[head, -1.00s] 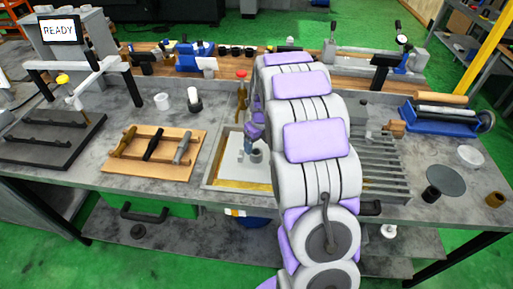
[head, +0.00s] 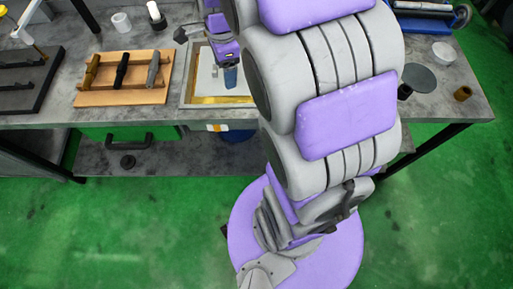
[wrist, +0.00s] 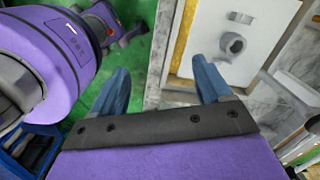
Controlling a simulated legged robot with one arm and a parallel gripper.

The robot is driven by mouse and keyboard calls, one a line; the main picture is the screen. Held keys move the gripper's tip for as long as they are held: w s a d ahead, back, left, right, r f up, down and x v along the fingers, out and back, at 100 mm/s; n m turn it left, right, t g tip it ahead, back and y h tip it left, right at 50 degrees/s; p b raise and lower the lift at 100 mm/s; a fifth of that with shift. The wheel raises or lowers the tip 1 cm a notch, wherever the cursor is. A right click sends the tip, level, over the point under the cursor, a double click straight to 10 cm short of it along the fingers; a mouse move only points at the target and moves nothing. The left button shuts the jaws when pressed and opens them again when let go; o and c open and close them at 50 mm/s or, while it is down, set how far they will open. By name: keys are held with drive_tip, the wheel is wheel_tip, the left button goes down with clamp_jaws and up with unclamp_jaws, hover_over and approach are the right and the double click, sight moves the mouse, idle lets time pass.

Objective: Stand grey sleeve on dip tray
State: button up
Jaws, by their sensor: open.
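The grey sleeve (wrist: 234,44), a short hollow cylinder, appears to stand upright on the white floor of the dip tray (wrist: 262,42) in the wrist view. The sleeve's open top faces the camera. In the head view the dip tray (head: 187,80) is a shallow pale-rimmed tray with a golden-brown strip at its front, partly covered by my arm. My gripper (wrist: 160,66) is open, its two blue fingers apart with nothing between them; the sleeve lies beyond the right finger. In the head view my gripper (head: 230,77) is over the tray, and I cannot make out the sleeve there.
A wooden rack (head: 124,78) with several dark and grey tools is left of the tray. A white cylinder (head: 122,22) stands behind it. A dark disc (head: 419,78) and a brown ring (head: 462,93) are at the right. Green floor is open in front.

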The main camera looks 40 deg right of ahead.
drive_tip(key=s+a+n+g, duration=0.1)
drive_tip(key=s+a+n, duration=0.2)
drive_tip(key=s+n, duration=0.7)
drive_tip(key=s+a+r+n+g, duration=0.1)
drive_tip(key=s+a+n, duration=0.3)
drive_tip(key=s+n, duration=0.6)
drive_tip(key=s, duration=0.4)
drive_tip(key=shift+s+n+h, duration=0.3)
